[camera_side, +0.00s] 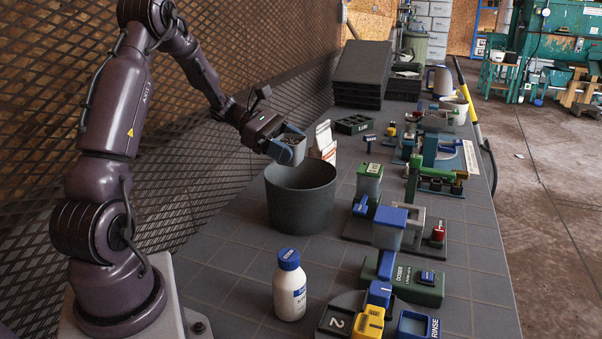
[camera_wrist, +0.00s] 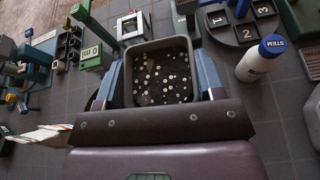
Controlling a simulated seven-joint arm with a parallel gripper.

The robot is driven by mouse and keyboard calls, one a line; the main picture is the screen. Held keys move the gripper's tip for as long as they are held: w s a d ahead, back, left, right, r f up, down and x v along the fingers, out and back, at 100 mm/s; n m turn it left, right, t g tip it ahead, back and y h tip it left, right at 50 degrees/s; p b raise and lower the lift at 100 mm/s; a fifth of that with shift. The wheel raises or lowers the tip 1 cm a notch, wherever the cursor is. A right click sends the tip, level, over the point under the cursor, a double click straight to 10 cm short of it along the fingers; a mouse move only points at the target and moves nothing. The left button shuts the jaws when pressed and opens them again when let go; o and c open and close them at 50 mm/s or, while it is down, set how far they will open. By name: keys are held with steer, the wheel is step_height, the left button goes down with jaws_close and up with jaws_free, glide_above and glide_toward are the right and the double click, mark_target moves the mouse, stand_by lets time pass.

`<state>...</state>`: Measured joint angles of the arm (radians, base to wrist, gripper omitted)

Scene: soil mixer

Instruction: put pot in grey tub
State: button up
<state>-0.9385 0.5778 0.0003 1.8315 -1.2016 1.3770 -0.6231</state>
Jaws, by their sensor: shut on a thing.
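The pot (camera_side: 293,151) is a small grey square container. In the wrist view the pot (camera_wrist: 161,76) shows dark soil with white specks inside. My gripper (camera_side: 285,149) is shut on the pot, with one blue finger on each side of it; the fingers also show in the wrist view (camera_wrist: 162,82). The grey tub (camera_side: 301,204) is a wide, dark round bucket on the bench. In the side view the pot appears above the tub's back rim, and the pot looks roughly upright. The tub is not clearly visible in the wrist view.
A white bottle with a blue cap (camera_side: 289,286) stands in front of the tub. White packets (camera_side: 325,141) stand behind it. Green and blue devices (camera_side: 390,228) line the bench to the right. Black trays (camera_side: 362,75) are stacked at the back. A mesh wall (camera_side: 250,100) runs along the left.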

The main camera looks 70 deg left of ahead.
steer(key=shift+w+a, duration=0.25)
steer(key=shift+w, duration=0.05)
steer(key=shift+t, duration=0.3)
steer(key=shift+w+a+f, duration=1.15)
steer(key=shift+w+f, duration=0.75)
steer(key=shift+f, duration=0.25)
steer(key=shift+w+a+f, duration=1.2)
steer(key=shift+w+f, duration=0.65)
steer(key=shift+f, duration=0.25)
steer(key=shift+w+a+f, duration=1.15)
steer(key=shift+w+f, duration=0.75)
steer(key=shift+f, duration=0.25)
steer(key=shift+f, duration=0.55)
steer(key=o, duration=0.6)
